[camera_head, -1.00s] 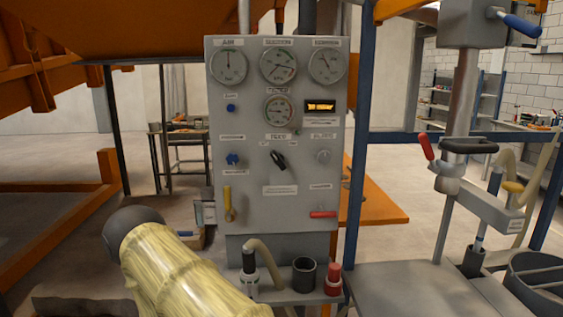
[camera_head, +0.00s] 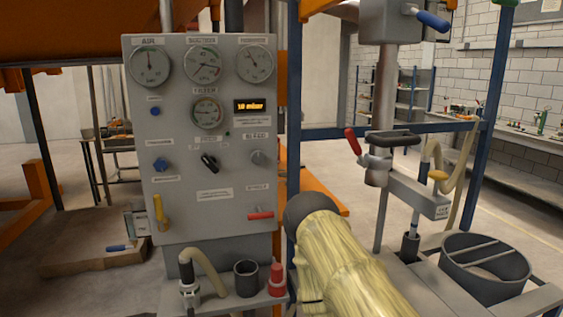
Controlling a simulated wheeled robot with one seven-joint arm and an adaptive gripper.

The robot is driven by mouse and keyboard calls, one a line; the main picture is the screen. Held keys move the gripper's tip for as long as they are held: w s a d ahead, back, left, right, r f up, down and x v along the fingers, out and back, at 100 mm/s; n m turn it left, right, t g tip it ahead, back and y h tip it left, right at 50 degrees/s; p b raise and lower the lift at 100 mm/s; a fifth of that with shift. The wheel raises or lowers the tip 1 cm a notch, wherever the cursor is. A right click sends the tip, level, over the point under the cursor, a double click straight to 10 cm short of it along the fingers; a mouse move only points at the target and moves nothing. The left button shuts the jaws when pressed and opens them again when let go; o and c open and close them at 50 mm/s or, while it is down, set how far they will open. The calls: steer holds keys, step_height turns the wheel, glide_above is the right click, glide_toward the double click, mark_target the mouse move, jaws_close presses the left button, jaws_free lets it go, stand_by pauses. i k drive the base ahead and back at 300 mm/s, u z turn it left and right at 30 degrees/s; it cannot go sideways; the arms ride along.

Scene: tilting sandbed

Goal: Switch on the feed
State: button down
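A grey control panel (camera_head: 230,215) stands left of centre. The black rotary knob (camera_head: 209,162) sits in its middle under a small label that seems to read FEED; the knob's grip is slanted. The label is too blurred to read its positions. My arm, in a yellowish sleeve with a dark rounded end (camera_head: 311,212), rises from the bottom just right of the panel. My gripper's fingers are not visible, and nothing of mine is seen touching the knob.
The panel also has gauges (camera_head: 206,66), a lit orange display (camera_head: 253,106), a blue knob (camera_head: 160,165), a yellow lever (camera_head: 161,213) and a red lever (camera_head: 260,215). A shelf below holds a hose nozzle, a black cup (camera_head: 246,279) and a red bottle (camera_head: 277,279). A machine with a red-handled clamp (camera_head: 352,141) stands right.

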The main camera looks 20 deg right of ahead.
mark_target(210, 161)
steer(key=z, duration=1.95)
steer(key=k, duration=1)
steer(key=u, duration=1.75)
steer(key=i, duration=0.5)
